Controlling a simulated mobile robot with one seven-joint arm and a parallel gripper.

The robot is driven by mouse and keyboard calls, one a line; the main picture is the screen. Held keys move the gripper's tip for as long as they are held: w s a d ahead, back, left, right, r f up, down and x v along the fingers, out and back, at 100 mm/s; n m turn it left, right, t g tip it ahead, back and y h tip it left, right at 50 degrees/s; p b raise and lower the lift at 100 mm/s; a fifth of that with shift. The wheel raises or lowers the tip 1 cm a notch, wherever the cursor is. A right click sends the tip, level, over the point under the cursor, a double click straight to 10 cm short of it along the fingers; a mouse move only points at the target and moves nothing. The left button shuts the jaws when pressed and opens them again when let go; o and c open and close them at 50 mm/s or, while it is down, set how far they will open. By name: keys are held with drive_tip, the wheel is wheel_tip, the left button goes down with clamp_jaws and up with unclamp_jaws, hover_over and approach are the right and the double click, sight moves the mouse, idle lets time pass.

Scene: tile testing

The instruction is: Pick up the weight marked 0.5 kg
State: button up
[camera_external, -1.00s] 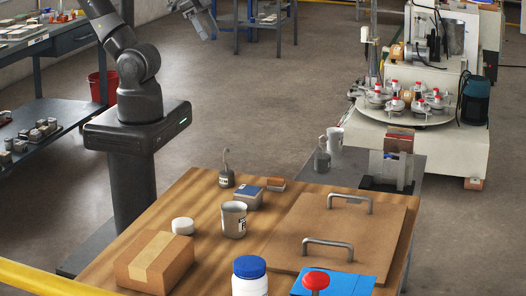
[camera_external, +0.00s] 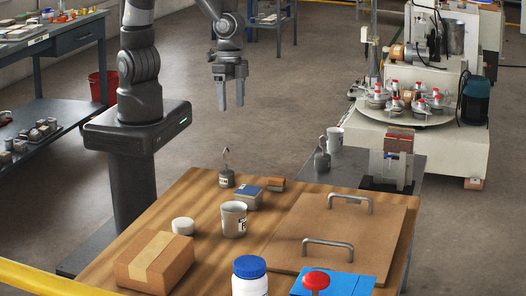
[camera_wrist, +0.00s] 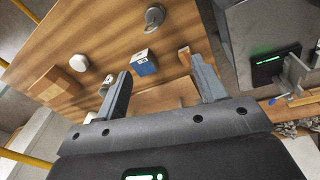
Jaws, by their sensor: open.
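A dark weight with a hook (camera_external: 226,179) stands upright at the far left part of the wooden table in the external view. A second dark hooked weight (camera_external: 321,160) stands on the grey surface behind the table. Both bear small labels too small to read, so I cannot tell which is marked 0.5 kg. My gripper (camera_external: 231,105) is open and empty, pointing down, well above and beyond the table's far edge, apart from both weights.
Near the first weight are a blue-topped block (camera_external: 248,197), a brown block (camera_external: 276,184) and a metal mug (camera_external: 233,220). A white mug (camera_external: 335,139) stands by the second weight. A cardboard box (camera_external: 154,262) and a handled board (camera_external: 338,230) occupy the front left and right.

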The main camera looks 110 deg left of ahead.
wheel_tip(320, 180, down, 7)
drive_tip(key=d+g+y, duration=0.1)
drive_tip(key=d, duration=0.2)
hover_over(227, 169)
drive_tip(key=w, duration=0.1)
drive_tip(key=shift+m, duration=0.4)
wheel_tip(227, 169, down, 6)
drive_tip(key=shift+f, duration=0.1)
drive_tip(key=f, duration=0.2)
drive_tip(key=s+f, duration=0.1)
drive_tip(key=shift+a+f, duration=0.2)
drive_tip(key=shift+f, duration=0.8)
drive_tip(key=c, duration=1.4)
clamp_jaws()
drive_tip(key=shift+r, duration=0.15)
